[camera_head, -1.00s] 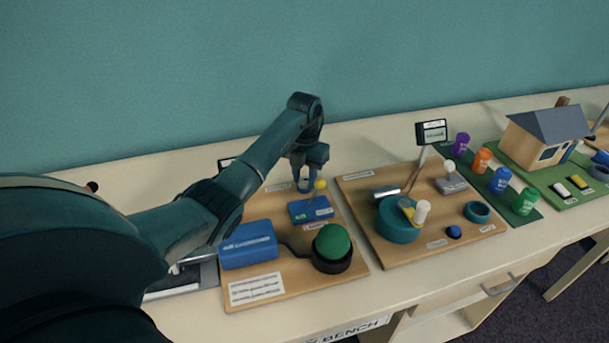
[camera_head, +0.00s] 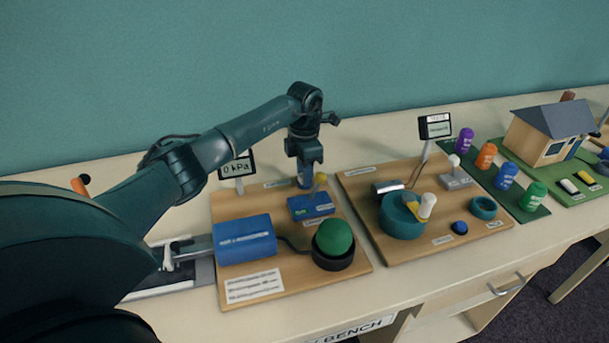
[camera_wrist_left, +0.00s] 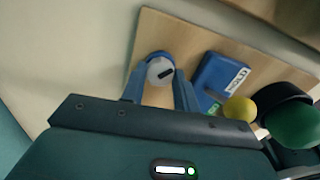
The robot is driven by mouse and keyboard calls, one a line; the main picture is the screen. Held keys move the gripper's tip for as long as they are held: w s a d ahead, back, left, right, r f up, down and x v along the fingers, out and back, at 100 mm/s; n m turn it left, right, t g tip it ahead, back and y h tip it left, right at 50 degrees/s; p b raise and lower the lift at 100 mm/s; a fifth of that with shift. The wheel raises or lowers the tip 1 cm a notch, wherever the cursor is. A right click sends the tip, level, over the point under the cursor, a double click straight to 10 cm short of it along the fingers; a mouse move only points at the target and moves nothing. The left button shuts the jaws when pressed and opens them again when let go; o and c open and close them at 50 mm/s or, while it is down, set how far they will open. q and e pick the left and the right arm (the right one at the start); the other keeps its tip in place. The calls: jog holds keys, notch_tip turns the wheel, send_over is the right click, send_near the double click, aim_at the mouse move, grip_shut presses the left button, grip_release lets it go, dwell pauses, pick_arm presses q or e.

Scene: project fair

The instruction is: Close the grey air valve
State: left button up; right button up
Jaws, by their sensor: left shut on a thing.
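The grey air valve (camera_wrist_left: 160,71) shows in the left wrist view as a round grey knob with a dark bar across its top. My left gripper (camera_wrist_left: 160,88) is shut on it, one blue finger on each side. In the head view the left gripper (camera_head: 305,182) points down at the back of the left wooden board (camera_head: 228,208) and hides the valve. A gauge reading 0 kPa (camera_head: 237,168) stands behind the board, left of the gripper. My right gripper is in neither view.
Just in front of the gripper is a blue box (camera_head: 311,206) with a yellow-knobbed lever (camera_head: 320,179). A green dome (camera_head: 333,237) and a larger blue block (camera_head: 245,240) are nearer. Another board (camera_head: 440,248) with a teal drum lies to the right.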

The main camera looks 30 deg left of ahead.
pick_arm(q)
jog(key=m+b, duration=0.1)
jog(key=m, duration=0.2)
jog(key=shift+m+b, duration=0.3)
jog(key=shift+m, duration=0.1)
jog(key=m+b, duration=0.1)
jog(key=m, duration=0.2)
jog(key=shift+r+m+b, duration=0.1)
jog(key=shift+m+b, duration=0.25)
jog(key=shift+m, duration=0.95)
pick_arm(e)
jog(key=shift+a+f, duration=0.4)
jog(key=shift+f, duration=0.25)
pick_arm(q)
jog(key=shift+m, duration=0.4)
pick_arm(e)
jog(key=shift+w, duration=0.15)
pick_arm(q)
jog(key=o, duration=1)
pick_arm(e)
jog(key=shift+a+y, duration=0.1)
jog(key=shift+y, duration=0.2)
